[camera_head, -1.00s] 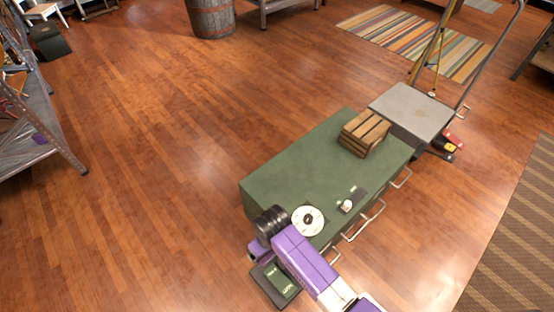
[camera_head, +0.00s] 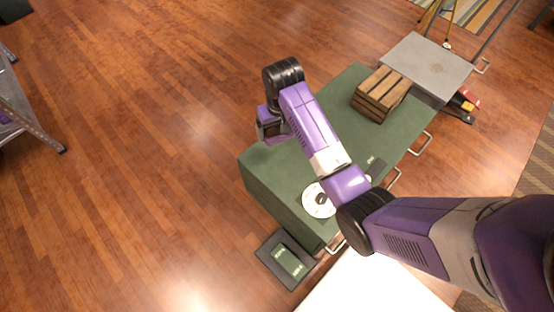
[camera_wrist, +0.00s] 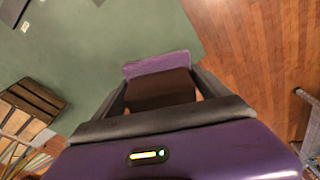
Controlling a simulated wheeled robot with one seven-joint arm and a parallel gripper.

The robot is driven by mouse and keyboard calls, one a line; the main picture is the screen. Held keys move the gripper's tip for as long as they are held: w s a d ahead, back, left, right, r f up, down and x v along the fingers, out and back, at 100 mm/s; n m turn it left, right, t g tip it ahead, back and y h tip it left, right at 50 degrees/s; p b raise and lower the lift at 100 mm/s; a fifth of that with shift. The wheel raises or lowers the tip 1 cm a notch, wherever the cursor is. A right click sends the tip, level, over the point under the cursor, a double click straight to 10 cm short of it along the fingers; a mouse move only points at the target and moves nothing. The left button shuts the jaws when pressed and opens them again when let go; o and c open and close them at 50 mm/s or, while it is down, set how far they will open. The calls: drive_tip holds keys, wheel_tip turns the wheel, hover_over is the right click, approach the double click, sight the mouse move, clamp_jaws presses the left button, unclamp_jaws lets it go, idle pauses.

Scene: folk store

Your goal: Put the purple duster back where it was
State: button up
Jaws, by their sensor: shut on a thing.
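The purple duster (camera_wrist: 158,66) shows in the wrist view as a purple strip along a dark brown block. It sits between the two dark fingers of my gripper (camera_wrist: 160,95), which is shut on it. Behind it are the green top of a cabinet and, to the right, the wooden floor. In the head view, the end of my arm is over the left end of the green cabinet (camera_head: 340,112).
A wooden crate (camera_head: 382,94) and a white disc (camera_head: 319,200) are on the cabinet top. A dark tray with a green label (camera_head: 288,260) lies beside the cabinet's near end. A grey platform (camera_head: 428,64) stands behind it. A metal shelf (camera_head: 22,115) is at far left, with open floor between.

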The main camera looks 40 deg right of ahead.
sight(277, 160)
wheel_tip(277, 160, down, 17)
drive_tip(key=b, duration=0.4)
drive_tip(key=shift+f+b, duration=0.15)
drive_tip(key=shift+b, duration=0.15)
drive_tip(key=shift+f, duration=0.15)
drive_tip(key=o, duration=1.1)
drive_tip(key=shift+o, duration=0.2)
wheel_tip(277, 160, up, 12)
drive_tip(key=s+p, duration=0.1)
drive_tip(key=p, duration=0.3)
drive_tip(key=shift+s+a, duration=0.4)
